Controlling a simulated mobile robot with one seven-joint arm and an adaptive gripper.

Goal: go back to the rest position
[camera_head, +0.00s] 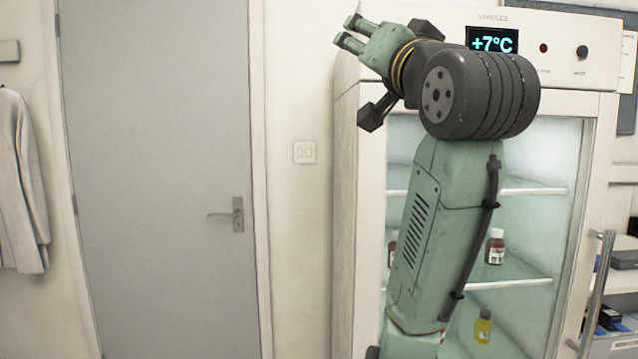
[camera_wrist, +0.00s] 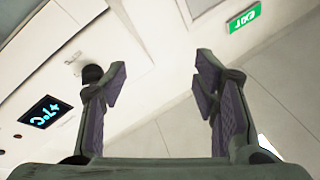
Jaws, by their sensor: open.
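My gripper (camera_head: 347,33) is raised at the top of the head view, in front of the upper left corner of a white sample fridge (camera_head: 347,220). Its fingers point up and to the left. In the wrist view my gripper (camera_wrist: 158,80) has its two fingers well apart, with nothing between them. My arm stands upright in front of the fridge's glass door and hides part of the shelves.
The fridge display (camera_head: 492,41) reads +7°C. A brown bottle (camera_head: 495,247) and a yellow bottle (camera_head: 483,327) stand on its shelves. A grey door (camera_head: 155,150) is at the left, beside a hanging coat (camera_head: 20,185). A green exit sign (camera_wrist: 244,17) shows in the wrist view.

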